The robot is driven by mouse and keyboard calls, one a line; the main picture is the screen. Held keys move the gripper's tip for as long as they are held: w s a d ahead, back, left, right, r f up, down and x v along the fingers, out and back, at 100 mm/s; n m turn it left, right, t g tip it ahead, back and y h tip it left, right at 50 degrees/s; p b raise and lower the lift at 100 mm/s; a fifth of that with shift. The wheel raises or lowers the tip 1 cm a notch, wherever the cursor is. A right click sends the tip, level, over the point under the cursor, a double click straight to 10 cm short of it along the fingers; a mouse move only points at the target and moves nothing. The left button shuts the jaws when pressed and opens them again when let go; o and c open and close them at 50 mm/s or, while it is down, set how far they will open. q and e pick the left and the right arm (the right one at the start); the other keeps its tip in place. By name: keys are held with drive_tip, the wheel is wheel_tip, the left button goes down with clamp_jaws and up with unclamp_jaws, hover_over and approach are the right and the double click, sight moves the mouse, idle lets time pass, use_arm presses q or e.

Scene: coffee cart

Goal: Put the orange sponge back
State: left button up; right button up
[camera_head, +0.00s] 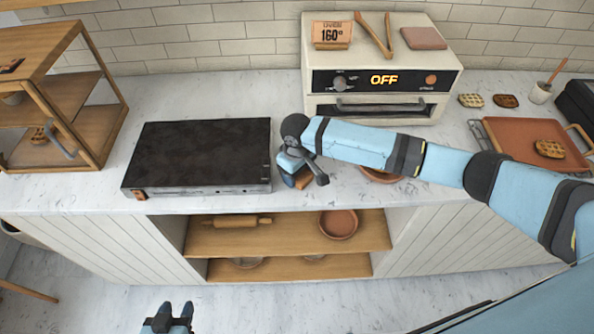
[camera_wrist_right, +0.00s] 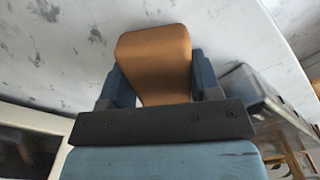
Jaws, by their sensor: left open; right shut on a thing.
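The orange sponge (camera_wrist_right: 155,58) is between the two fingers of my right gripper (camera_wrist_right: 155,85) in the right wrist view. The gripper is shut on it, with the sponge's far part sticking out past the fingers. In the head view my right gripper (camera_head: 299,178) is over the counter, just right of the black griddle, and only a small brownish edge of the sponge (camera_head: 303,182) shows below it. I cannot tell whether the sponge touches the counter. My left gripper (camera_head: 167,318) is open and empty, low at the bottom edge, in front of the cart.
The black griddle (camera_head: 200,155) stands left of my right gripper. A terracotta dish (camera_head: 380,175) is partly hidden under my right arm. The oven (camera_head: 382,70) stands behind, a wooden cabinet (camera_head: 60,90) at left, and a tray (camera_head: 500,140) with a waffle at right.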

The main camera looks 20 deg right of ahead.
drive_tip(key=o, duration=0.9)
wheel_tip(320, 180, up, 12)
drive_tip(key=shift+r+b, duration=0.15)
drive_tip(key=shift+b, duration=0.25)
